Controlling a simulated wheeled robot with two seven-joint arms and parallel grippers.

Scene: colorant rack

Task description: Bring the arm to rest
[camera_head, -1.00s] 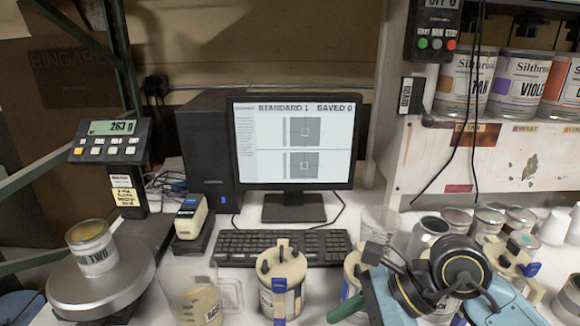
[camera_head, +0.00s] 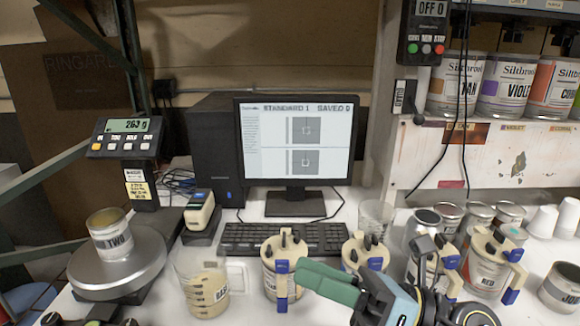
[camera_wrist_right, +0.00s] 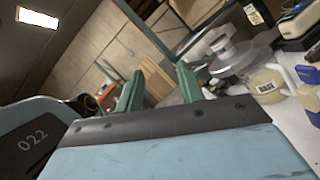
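My right gripper (camera_head: 328,284) is in the lower middle of the head view, in front of the lidded cans. Its green fingers point left and partly overlap in that view. In the right wrist view its two fingers (camera_wrist_right: 158,88) stand apart with nothing between them, so it is open and empty. My right arm (camera_head: 400,305) comes in from the bottom right. My left gripper cannot be made out; only dark parts show at the bottom left edge of the head view.
A can marked TWO (camera_head: 110,236) stands on the scale (camera_head: 105,276). A beaker marked BASE (camera_head: 203,285) stands right of it. Lidded cans (camera_head: 283,262) line the bench close to my right gripper. A keyboard (camera_head: 285,238) and monitor (camera_head: 297,140) are behind.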

